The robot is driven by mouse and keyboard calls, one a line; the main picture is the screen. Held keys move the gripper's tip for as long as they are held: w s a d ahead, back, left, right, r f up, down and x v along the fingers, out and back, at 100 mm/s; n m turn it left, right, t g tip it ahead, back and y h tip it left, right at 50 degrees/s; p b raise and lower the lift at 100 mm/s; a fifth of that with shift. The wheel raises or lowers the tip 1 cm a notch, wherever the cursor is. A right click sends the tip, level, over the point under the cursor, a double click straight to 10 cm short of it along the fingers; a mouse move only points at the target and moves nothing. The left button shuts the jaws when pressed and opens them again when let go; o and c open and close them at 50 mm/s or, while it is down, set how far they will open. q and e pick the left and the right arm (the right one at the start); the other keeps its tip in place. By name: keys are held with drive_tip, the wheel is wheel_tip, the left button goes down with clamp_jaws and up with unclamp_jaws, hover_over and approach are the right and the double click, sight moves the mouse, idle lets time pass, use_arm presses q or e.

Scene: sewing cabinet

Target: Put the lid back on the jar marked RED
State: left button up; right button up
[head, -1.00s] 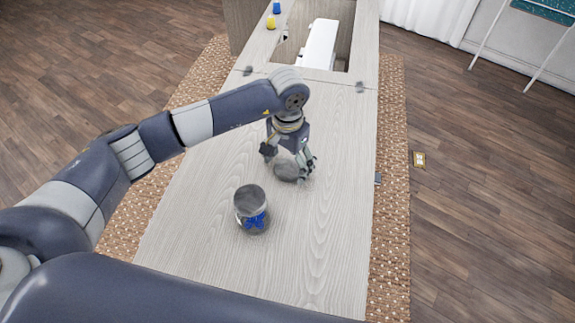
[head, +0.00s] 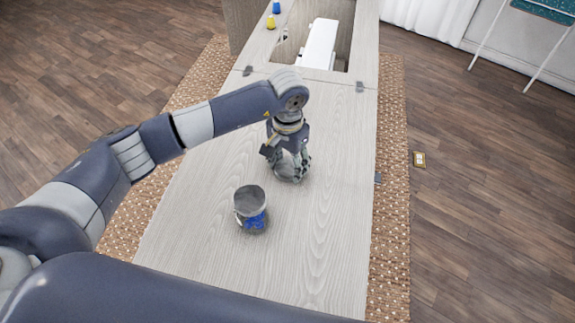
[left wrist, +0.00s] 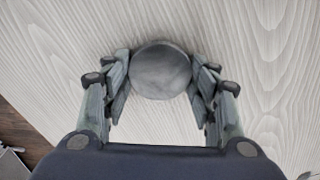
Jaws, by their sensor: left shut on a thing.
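A round grey lid-like disc (left wrist: 160,70) lies between the fingers of my left gripper (head: 289,170). In the head view it shows low on the cabinet top, partly covered by the fingers. My left gripper, also in the left wrist view (left wrist: 160,82), points down and is shut on the disc's sides. A greyish jar (head: 250,208) with something blue in its lower part stands upright in front of the gripper, a little to the left and apart from it. Its top looks open. I cannot read any mark on it. My right gripper is not in view.
The wooden cabinet top (head: 310,240) is clear around the jar and to the right. At the back are an opening with a white machine (head: 318,45), a yellow spool (head: 271,22) and a blue spool (head: 276,7). Small grey hinges (head: 360,87) lie before the opening.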

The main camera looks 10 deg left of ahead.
sight(288, 168)
use_arm(q)
wheel_tip(288, 168, up, 10)
drive_tip(key=b, duration=0.1)
drive_tip(key=shift+b, duration=0.3)
